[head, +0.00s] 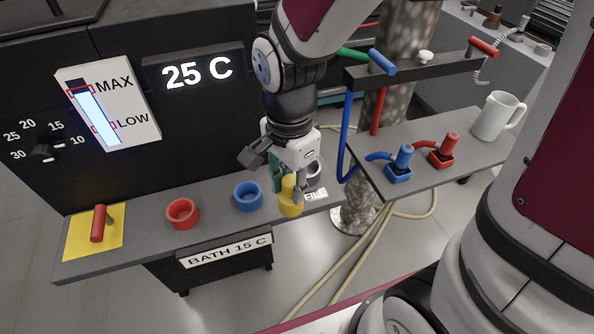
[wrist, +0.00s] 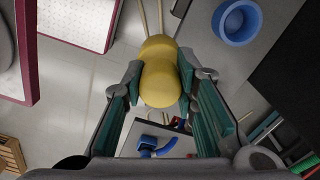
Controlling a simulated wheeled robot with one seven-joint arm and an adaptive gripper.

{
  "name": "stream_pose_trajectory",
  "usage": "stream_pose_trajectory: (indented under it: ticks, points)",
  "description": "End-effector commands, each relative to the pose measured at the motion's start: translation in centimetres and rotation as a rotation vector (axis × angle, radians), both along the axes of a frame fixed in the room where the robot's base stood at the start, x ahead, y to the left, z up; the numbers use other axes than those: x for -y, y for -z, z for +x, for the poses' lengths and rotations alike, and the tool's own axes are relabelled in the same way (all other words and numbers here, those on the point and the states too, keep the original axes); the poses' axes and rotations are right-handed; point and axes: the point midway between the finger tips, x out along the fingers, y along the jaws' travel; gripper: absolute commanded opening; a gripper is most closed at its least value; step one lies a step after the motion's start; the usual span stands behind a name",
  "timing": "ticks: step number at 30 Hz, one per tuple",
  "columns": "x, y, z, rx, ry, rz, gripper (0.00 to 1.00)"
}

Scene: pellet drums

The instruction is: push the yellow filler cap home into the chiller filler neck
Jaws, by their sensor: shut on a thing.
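The yellow filler cap (head: 291,204) is between the fingers of my gripper (head: 288,180), near the right end of the dark bench top. In the wrist view, the cap (wrist: 159,82) sits between the two fingertips (wrist: 160,78), and my gripper is shut on it. A pale round rim (head: 315,168) behind the FILL label (head: 315,195) looks like the chiller filler neck, partly hidden by my gripper. The cap appears left of and nearer than this rim, apart from it. Its height above the bench is unclear. I cannot make out the neck in the wrist view.
A blue ring (head: 248,196) and red ring (head: 182,213) stand left along the bench. A red handle (head: 98,223) lies on a yellow plate. At right, a shelf (head: 430,178) holds blue and red plugs and a white mug (head: 498,116). Pipes with coloured handles stand behind it.

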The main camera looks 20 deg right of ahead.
Motion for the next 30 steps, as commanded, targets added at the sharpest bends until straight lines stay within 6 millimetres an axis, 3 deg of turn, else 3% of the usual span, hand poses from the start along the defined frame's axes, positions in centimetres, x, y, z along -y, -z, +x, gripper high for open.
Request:
stream_pose_trajectory:
  ticks: [4,8,24,30]
  points:
    - [0.0,1.3,-1.3,0.002,0.089,-0.008,0.0]
    - [0.4,1.6,-1.1,0.002,0.12,-0.01,0.0]
    - [6.3,2.7,9.7,0.0,0.123,-0.009,0.0]
    - [7.5,2.9,12.0,0.001,0.12,-0.009,0.0]
